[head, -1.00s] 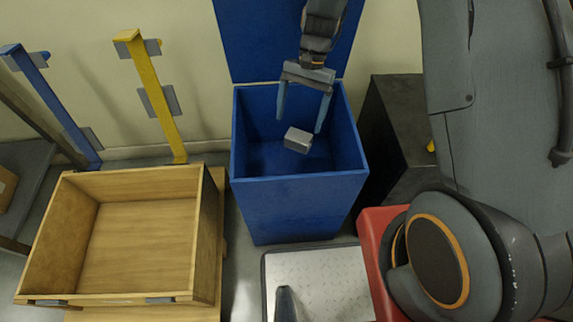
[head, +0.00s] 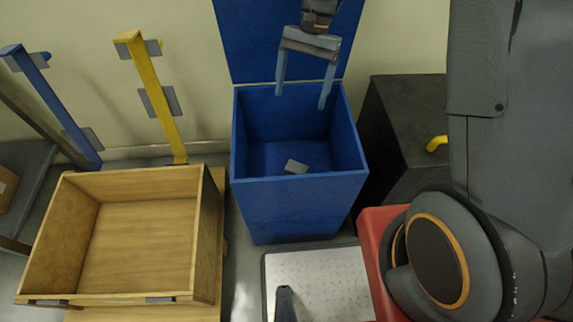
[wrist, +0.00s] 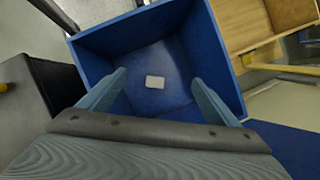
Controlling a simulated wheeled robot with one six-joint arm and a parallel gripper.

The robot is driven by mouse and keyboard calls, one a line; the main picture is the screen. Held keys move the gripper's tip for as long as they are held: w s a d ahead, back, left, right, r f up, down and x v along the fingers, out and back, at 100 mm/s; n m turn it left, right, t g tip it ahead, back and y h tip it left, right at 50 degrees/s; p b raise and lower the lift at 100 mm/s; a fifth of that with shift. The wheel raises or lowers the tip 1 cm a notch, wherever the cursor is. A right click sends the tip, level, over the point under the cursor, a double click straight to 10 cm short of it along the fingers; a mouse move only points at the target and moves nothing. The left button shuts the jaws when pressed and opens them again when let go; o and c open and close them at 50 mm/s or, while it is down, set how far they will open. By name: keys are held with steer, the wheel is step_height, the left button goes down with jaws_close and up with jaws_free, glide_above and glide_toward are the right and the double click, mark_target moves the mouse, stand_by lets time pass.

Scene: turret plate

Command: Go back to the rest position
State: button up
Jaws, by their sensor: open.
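My gripper (head: 302,88) is open and empty. It hangs above the back part of the open blue bin (head: 300,205), in front of the raised lid. In the wrist view its two fingers (wrist: 158,82) are spread apart over the bin. A small grey block (head: 296,167) lies at the bottom of the bin, apart from the fingers; its lower part is hidden by the front wall in the head view. The block (wrist: 155,82) shows whole in the wrist view.
A wooden crate (head: 208,245), empty, stands left of the bin. Yellow (head: 155,95) and blue (head: 55,105) posts stand behind it. A black cabinet (head: 405,130) is right of the bin. A metal plate (head: 325,285) lies in front.

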steer(key=shift+r, duration=0.25)
stand_by(0.3)
steer(key=s+d+r+n+t+h+p, duration=0.1)
steer(key=s+d+r+n+t+p, duration=0.1)
steer(key=s+r, duration=0.5)
steer(key=s+d+r+n+t+h+p, duration=0.1)
steer(key=s+d+r+n+p, duration=0.3)
steer(key=s+d+r, duration=0.4)
steer(key=s+d+p, duration=0.1)
steer(key=s, duration=0.2)
steer(key=shift+t+p, duration=0.35)
steer(key=shift+t, duration=0.05)
